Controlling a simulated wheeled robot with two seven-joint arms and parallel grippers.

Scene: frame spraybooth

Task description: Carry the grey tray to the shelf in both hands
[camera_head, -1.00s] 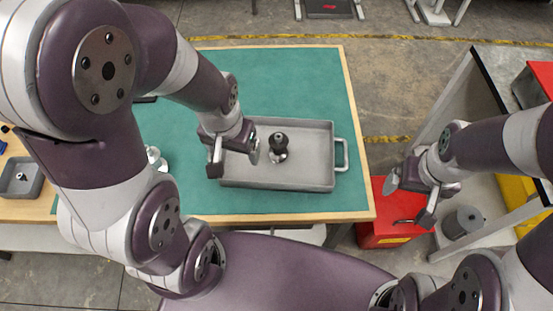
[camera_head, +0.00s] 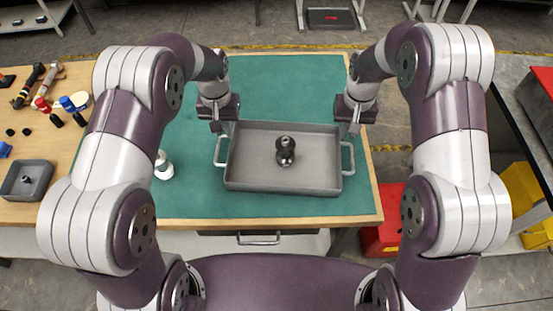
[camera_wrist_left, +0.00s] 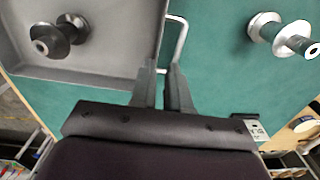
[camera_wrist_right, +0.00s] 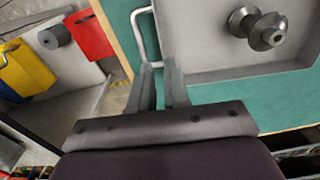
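The grey tray (camera_head: 240,180) lies on the green mat with a loop handle at each end. A dark metal spool-shaped part (camera_head: 286,151) stands in it. My left gripper (camera_head: 224,130) is open above the back end of the left handle (camera_head: 218,151); its fingers (camera_wrist_left: 163,75) are apart with the handle's near end by the tips. My right gripper (camera_head: 352,130) is open above the back of the right handle (camera_head: 350,158); its fingers (camera_wrist_right: 159,75) are apart near that handle. Whether the fingers touch the handles I cannot tell. No shelf is clearly identifiable.
The wood-edged table (camera_head: 290,221) has bare green mat behind the tray. A silver part (camera_head: 163,166) stands left of the tray. A small grey bin (camera_head: 25,180) and tools are farther left. A red box (camera_head: 383,236) and yellow bins (camera_head: 525,190) are at the right.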

